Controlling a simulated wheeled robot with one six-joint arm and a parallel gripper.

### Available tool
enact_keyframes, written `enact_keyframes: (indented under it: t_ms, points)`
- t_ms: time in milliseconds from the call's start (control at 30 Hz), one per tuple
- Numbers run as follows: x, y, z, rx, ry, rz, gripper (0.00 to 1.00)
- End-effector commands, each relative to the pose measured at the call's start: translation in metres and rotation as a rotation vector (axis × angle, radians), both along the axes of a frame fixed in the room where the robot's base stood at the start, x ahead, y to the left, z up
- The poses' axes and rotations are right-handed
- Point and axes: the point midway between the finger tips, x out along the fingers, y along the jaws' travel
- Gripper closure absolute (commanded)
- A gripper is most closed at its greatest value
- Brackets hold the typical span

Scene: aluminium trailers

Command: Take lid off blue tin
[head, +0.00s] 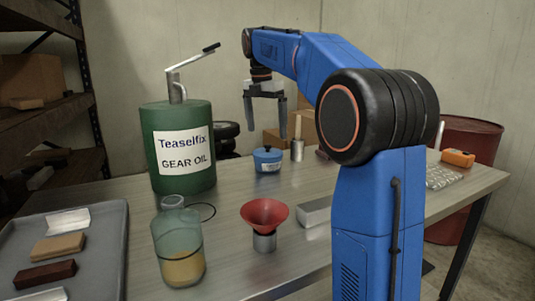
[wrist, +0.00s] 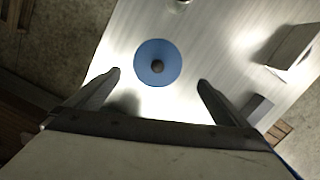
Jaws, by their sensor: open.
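The blue tin (head: 268,165) stands upright on the metal table, with its blue lid (head: 267,153) on top and a small dark knob at the lid's centre. In the wrist view the lid (wrist: 146,62) shows from above as a blue disc, with the knob (wrist: 157,67) near its middle. My gripper (head: 265,130) is open and empty, pointing down above the tin. In the wrist view my gripper's fingertips (wrist: 159,77) are spread on either side of the lid, apart from it. The tin's body is hidden under the lid there.
A green gear oil drum (head: 170,185) with a pump stands left of the tin. A glass jug (head: 180,250), a red funnel (head: 265,214) and a grey block (head: 314,212) are nearer. A brush (head: 297,148) stands behind right. A tray (head: 105,255) is at front left.

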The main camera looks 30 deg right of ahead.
Motion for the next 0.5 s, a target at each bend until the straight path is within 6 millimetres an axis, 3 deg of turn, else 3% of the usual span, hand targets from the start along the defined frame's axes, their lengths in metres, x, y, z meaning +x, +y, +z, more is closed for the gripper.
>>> enact_keyframes:
  t_ms: [333, 500]
  points:
    - [0.003, -0.003, -0.025, 0.000, 0.001, -0.001, 0.00]
    - [0.009, -0.007, -0.048, 0.000, 0.002, -0.001, 0.00]
